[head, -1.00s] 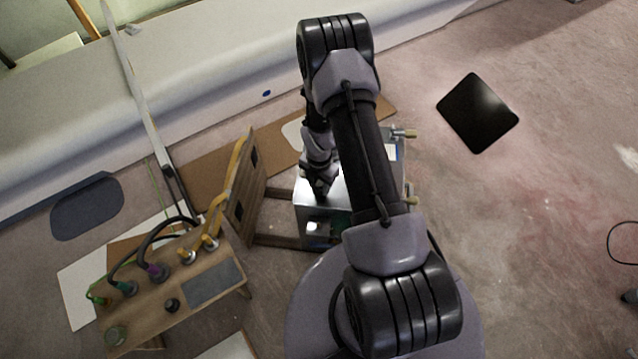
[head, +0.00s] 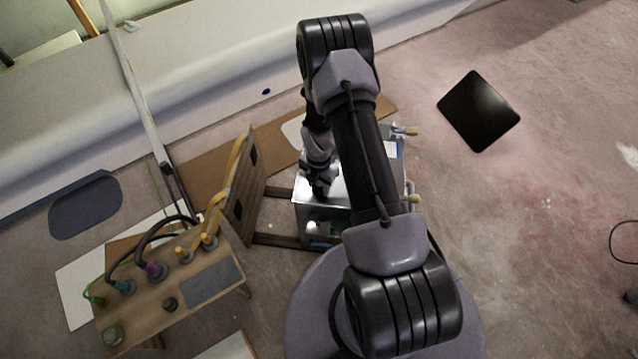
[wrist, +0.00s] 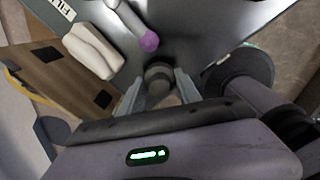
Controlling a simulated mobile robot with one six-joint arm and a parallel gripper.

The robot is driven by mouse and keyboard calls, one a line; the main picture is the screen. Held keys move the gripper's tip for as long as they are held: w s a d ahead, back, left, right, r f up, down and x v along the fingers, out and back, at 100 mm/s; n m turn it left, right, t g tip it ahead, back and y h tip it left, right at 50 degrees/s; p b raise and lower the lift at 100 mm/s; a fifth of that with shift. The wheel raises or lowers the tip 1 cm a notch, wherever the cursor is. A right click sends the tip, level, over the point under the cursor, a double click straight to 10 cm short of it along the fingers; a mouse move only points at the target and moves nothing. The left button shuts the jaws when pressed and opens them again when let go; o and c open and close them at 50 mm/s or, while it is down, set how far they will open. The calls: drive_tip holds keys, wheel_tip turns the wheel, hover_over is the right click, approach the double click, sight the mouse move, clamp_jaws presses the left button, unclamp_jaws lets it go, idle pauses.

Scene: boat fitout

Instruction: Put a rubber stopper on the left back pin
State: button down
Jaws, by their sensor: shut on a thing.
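My gripper (wrist: 160,90) is shut on a dark grey round rubber stopper (wrist: 158,76), which sits between the two fingertips in the wrist view. In the head view my gripper (head: 320,192) is low over the top of a shiny metal box (head: 338,186). The wrist view shows the box's grey top (wrist: 195,28) behind the stopper. A pale rod with a purple tip (wrist: 148,42) lies just beyond the stopper. I cannot tell whether the stopper touches the top or a pin. No pin is clearly visible; my arm hides much of the box in the head view.
A cream-coloured piece (wrist: 93,50) is left of the purple-tipped rod. A wooden panel (head: 240,190) stands left of the box, with a wooden connector bench (head: 165,290) nearby. A black square (head: 478,112) lies on open floor.

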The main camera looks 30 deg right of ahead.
idle(0.3)
drive_tip(key=shift+f+b, duration=0.55)
drive_tip(key=shift+f, duration=0.05)
drive_tip(key=shift+c, duration=1)
unclamp_jaws()
wheel_tip(320, 180, up, 9)
drive_tip(key=p, duration=0.6)
drive_tip(key=shift+f, duration=0.15)
